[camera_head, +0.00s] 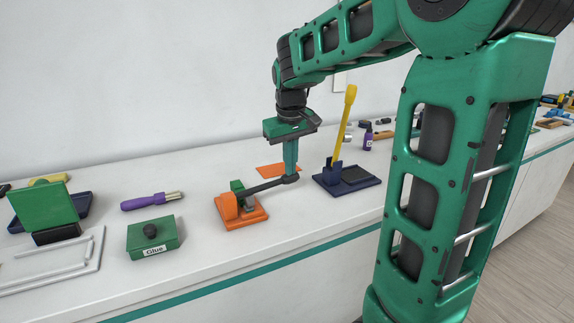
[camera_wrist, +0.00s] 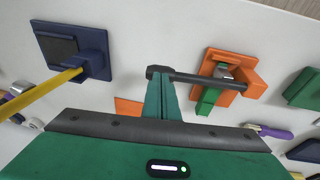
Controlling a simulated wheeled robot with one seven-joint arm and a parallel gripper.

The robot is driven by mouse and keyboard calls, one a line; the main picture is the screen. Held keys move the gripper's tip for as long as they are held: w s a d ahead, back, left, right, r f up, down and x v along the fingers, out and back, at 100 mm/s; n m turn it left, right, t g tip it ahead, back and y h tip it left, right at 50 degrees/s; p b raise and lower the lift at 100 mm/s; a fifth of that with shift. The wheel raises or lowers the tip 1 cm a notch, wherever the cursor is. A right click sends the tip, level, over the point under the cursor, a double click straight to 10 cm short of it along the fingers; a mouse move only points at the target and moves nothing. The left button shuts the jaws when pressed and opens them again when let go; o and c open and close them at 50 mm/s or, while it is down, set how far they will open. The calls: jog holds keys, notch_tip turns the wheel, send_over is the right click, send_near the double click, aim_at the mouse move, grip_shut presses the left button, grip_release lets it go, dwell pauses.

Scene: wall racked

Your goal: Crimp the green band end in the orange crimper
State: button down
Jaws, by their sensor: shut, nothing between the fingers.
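The orange crimper (camera_head: 252,216) sits on the white counter left of my gripper. It also shows in the wrist view (camera_wrist: 244,72). Its dark lever (camera_head: 263,186) looks lowered, nearly level, and reaches right to a dark knob (camera_wrist: 158,72). The green band end (camera_wrist: 208,101) lies in the crimper and shows as a small green piece in the head view (camera_head: 237,186). My gripper (camera_head: 290,173) points down, shut and empty, its fingertips at the lever's knob. They look in contact with it or just above it; I cannot tell which. The band's inner tip is hidden under the lever.
A navy press with a raised yellow lever (camera_head: 345,125) stands close on the right. An orange flat piece (camera_head: 276,170) lies behind the crimper. A green Glue box (camera_head: 152,240) and a purple-handled tool (camera_head: 150,201) are to the left.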

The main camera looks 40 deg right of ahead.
jog(key=shift+d+f, duration=0.2)
jog(key=shift+f, duration=0.35)
jog(key=shift+d+f, duration=0.15)
jog(key=shift+f, duration=0.35)
jog(key=shift+s+f, duration=0.15)
jog(key=shift+f, duration=0.05)
jog(key=d+v, duration=0.2)
jog(key=v, duration=1.2)
jog(key=shift+a+r, duration=0.25)
jog(key=c, duration=2.5)
grip_release()
